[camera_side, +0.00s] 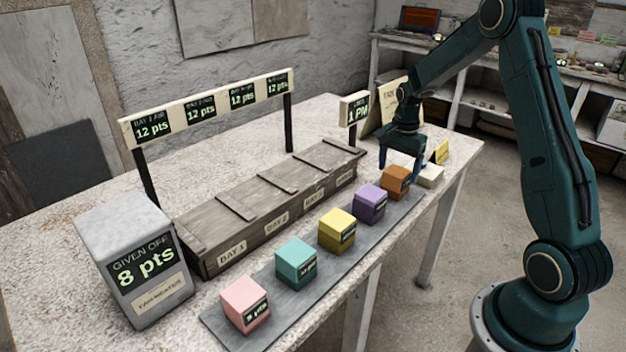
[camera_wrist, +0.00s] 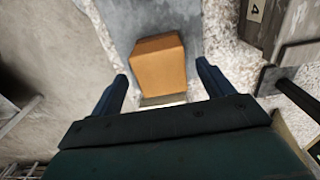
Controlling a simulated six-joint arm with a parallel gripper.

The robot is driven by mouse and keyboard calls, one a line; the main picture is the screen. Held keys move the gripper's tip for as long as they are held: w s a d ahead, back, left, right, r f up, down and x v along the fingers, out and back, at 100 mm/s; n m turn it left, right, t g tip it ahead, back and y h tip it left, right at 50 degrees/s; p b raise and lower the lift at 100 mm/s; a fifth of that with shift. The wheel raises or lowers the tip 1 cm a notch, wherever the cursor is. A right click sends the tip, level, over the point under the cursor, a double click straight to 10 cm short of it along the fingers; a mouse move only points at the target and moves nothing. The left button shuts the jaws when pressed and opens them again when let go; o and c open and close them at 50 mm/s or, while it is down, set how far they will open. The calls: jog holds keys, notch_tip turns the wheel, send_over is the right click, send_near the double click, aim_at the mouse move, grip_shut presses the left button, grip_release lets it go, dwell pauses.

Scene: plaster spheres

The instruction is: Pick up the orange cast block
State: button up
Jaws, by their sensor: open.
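The orange cast block (camera_side: 396,181) sits at the far right end of a grey slab (camera_side: 232,331), last in a row of coloured blocks. In the wrist view the orange block (camera_wrist: 158,64) lies ahead of my gripper (camera_wrist: 162,84), roughly between the lines of its two fingers. My gripper (camera_side: 403,172) is open and empty. In the side view its dark fingers point down beside and behind the orange block, close to it. I cannot tell whether a finger touches it.
Purple (camera_side: 370,204), yellow (camera_side: 337,231), teal (camera_side: 295,263) and pink (camera_side: 245,304) blocks stand along the slab. A lidded wooden crate (camera_side: 268,212) runs behind them. A pale small block (camera_side: 431,176) and a yellow sign (camera_side: 441,152) stand right of the gripper.

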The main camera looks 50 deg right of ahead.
aim_at(396, 181)
jog(key=shift+f, duration=2.6)
jog(key=c, duration=1.4)
jog(key=shift+o, duration=0.2)
jog(key=shift+w+r, duration=0.1)
jog(key=shift+r, duration=0.05)
notch_tip(396, 181, up, 20)
